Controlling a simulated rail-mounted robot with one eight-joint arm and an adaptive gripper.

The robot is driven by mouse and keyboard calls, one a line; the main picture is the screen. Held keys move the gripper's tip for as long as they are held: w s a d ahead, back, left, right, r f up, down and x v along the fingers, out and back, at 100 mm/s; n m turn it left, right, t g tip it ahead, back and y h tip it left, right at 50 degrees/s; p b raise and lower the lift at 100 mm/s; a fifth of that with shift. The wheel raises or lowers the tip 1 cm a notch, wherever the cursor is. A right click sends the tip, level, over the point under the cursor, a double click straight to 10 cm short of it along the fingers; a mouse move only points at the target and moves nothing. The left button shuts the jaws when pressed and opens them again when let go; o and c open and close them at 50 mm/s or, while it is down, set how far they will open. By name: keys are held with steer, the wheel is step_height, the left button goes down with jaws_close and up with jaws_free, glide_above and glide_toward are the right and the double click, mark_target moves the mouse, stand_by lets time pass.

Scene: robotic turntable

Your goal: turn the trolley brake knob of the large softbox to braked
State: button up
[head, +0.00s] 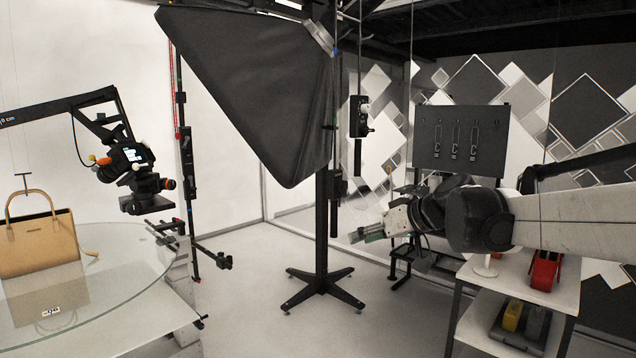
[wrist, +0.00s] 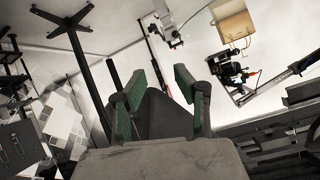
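The large softbox (head: 255,85), a black cloth hood, hangs at the upper middle of the head view, in front of a black stand (head: 321,220) with a star-shaped foot. A small black box (head: 357,117) with a pale round knob (head: 371,131) hangs right of the softbox. I cannot tell whether this is the trolley brake knob, nor its setting. My gripper (head: 362,235) is right of the stand and below that box, apart from both. In the wrist view its green-padded fingers (wrist: 160,88) are spread, with a dark shape beyond them and nothing visibly held.
A glass turntable (head: 120,275) with a tan handbag (head: 38,243) is at the left, beside a camera on an arm (head: 130,160). A white trolley (head: 495,272) with red and yellow items stands below my arm. A dark panel (head: 460,140) stands behind. The floor around the stand is mostly clear.

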steer(key=w+d+r+n+t+y+p, duration=0.1)
steer(key=w+d+r+n+t+y, duration=0.15)
steer(key=w, duration=0.95)
steer(key=t+y+p, duration=0.2)
glide_toward(347, 185)
steer(key=shift+n, duration=0.45)
steer(key=p+x, duration=0.2)
steer(key=x, duration=0.9)
steer(key=shift+w, duration=0.1)
jaws_close()
